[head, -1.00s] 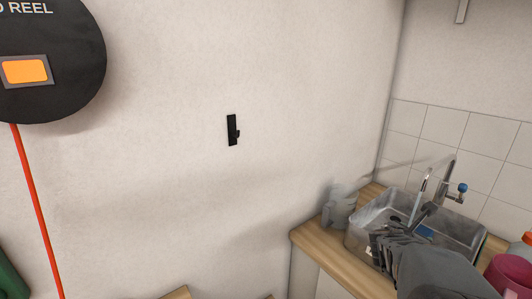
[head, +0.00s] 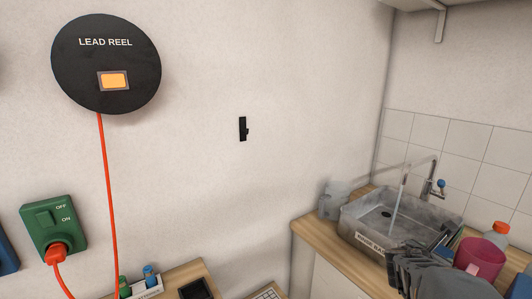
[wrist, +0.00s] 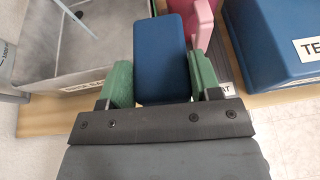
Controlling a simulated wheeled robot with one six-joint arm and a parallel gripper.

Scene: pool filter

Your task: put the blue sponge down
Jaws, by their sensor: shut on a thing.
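The blue sponge (wrist: 163,55) is a dark blue block held between the two green finger pads of my gripper (wrist: 163,76) in the wrist view. The gripper is shut on it, a pad against each side. In the head view a small part of the sponge (head: 456,241) shows beyond my grey wrist. The wrist hides most of the fingers there. The sponge is over the counter, just right of the sink. I cannot tell how high it is above the counter.
The metal sink (head: 375,222) is on the left, with water running from the tap (head: 430,185). A pink container (head: 480,258) and an orange-capped bottle (head: 498,238) stand close on the right. A blue box (wrist: 278,45) with a label is right of the gripper.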

